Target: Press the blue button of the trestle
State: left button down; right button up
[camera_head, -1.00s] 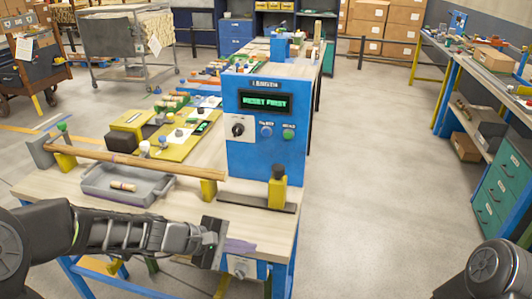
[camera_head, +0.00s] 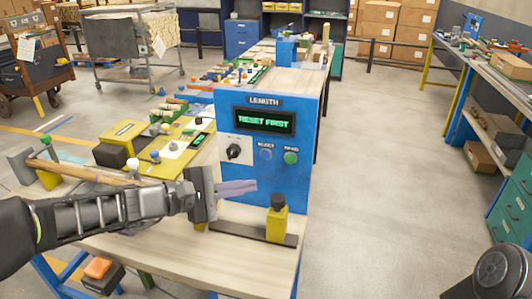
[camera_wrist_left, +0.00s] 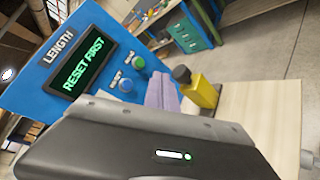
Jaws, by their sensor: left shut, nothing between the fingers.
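The trestle's blue box (camera_head: 268,198) stands on the bench, headed LENGTH, with a lit display (camera_head: 264,121) reading RESET FIRST. Below the display are a black knob (camera_head: 233,151), the blue button (camera_head: 265,154) and a green button (camera_head: 291,157). In the left wrist view the blue button (camera_wrist_left: 126,85) sits below the green button (camera_wrist_left: 138,62). My left gripper (camera_head: 254,186), with purple fingers, is shut and empty. Its tips are in front of the box, lower than the blue button in the head view, and appear apart from it. My right gripper is out of view.
A yellow post with a black top (camera_head: 277,220) stands on a dark rail right of my left gripper. A wooden rod (camera_head: 75,170) lies left, partly behind my arm. Yellow boards with knobs (camera_head: 172,151) lie behind it. The floor to the right is clear.

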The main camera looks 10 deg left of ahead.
aim_at(265, 155)
pick_arm(q)
jog(key=w+p, duration=0.1)
jog(key=w, duration=0.8)
jog(key=shift+d, duration=0.3)
jog(key=shift+w+f, duration=0.1)
dwell(1.9)
jog(key=shift+w, duration=0.3)
jog(key=shift+w, duration=0.35)
dwell(0.6)
jog(key=shift+s+b, duration=0.1)
jog(key=shift+b, duration=0.2)
jog(key=shift+s+b, duration=0.45)
jog(key=shift+s, duration=0.25)
